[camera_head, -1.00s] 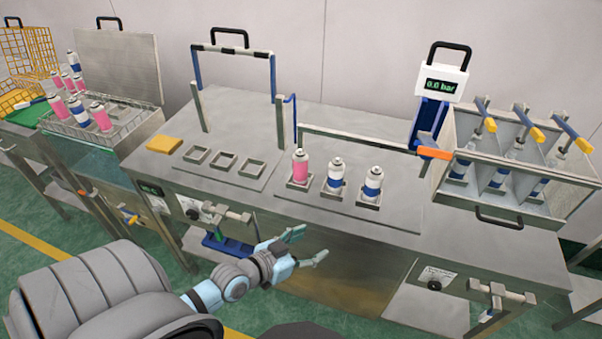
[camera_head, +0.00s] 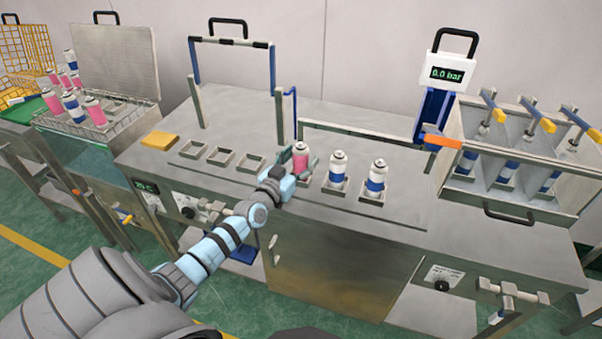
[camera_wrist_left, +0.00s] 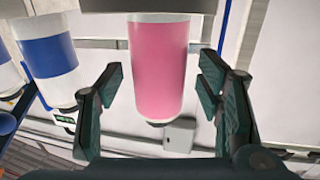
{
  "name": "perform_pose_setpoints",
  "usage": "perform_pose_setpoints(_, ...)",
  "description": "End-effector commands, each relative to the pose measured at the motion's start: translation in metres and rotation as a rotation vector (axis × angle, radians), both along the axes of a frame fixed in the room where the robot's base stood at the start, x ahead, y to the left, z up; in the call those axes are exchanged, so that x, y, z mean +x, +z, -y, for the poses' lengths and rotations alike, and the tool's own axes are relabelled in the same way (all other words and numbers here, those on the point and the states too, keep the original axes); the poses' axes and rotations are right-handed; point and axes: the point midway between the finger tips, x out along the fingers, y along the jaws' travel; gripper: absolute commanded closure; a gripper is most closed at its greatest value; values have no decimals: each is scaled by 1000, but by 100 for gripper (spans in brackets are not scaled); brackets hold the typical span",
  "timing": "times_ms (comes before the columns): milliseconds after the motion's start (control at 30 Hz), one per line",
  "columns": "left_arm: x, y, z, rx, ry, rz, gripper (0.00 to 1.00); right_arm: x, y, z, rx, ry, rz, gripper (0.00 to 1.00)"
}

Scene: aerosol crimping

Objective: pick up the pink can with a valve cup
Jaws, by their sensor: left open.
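The pink can (camera_head: 301,161) stands upright in the leftmost of three square holders on the table, with a grey top. My left gripper (camera_head: 298,165) is at this can with its fingers open on either side of it. In the left wrist view, the pink can (camera_wrist_left: 160,65) is between the two open fingers (camera_wrist_left: 163,95), with visible gaps on both sides. The holder under the can is partly hidden by the gripper. My right gripper is not in view.
Two blue-and-white cans (camera_head: 337,170) (camera_head: 376,177) stand close to the right. Empty square holders (camera_head: 220,157) lie to the left. A rack of cans (camera_head: 107,125) is at the far left. A divided box (camera_head: 510,205) and a gauge reading 0.0 bar (camera_head: 446,73) are at the right.

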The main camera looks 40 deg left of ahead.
Motion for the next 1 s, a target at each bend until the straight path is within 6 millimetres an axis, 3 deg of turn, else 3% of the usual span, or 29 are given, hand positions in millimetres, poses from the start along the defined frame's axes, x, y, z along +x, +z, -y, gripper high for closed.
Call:
perform_pose_setpoints(233,5,0,0,-1,-1,0,40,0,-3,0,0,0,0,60)
perform_pose_setpoints(600,5,1,0,-1,-1,1,99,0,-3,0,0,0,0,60)
perform_pose_setpoints(867,5,2,0,-1,-1,0,100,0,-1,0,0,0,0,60)
perform_pose_setpoints(1000,5,15,1,-1,-2,1,100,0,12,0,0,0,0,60)
